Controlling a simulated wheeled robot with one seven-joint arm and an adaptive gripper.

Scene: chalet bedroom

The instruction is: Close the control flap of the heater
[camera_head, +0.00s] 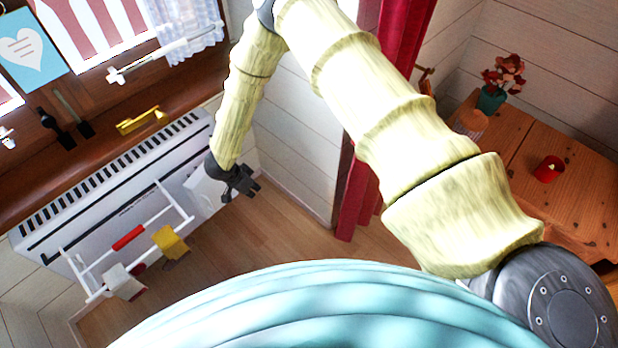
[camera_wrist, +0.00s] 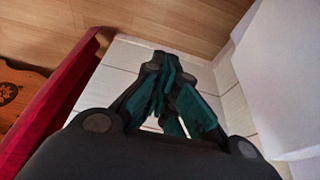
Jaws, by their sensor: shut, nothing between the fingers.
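The white heater (camera_head: 110,190) hangs on the wall below the window sill in the head view, with a dark slotted grille along its top. A pale panel (camera_head: 203,190) stands out at its right end, apparently the control flap. My gripper (camera_head: 243,186) is just right of this panel, shut and empty. Whether it touches the panel cannot be told, and the wrist partly covers the panel. In the wrist view my shut gripper (camera_wrist: 172,95) is in the middle, and a large white surface (camera_wrist: 278,75) fills the right side, apparently the heater or its flap.
A white drying rack (camera_head: 150,232) with red and yellow cloths hangs in front of the heater. A red curtain (camera_head: 362,195) is right of my gripper. A wooden table (camera_head: 520,150) stands at the right. The floor (camera_head: 290,235) below my gripper is clear.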

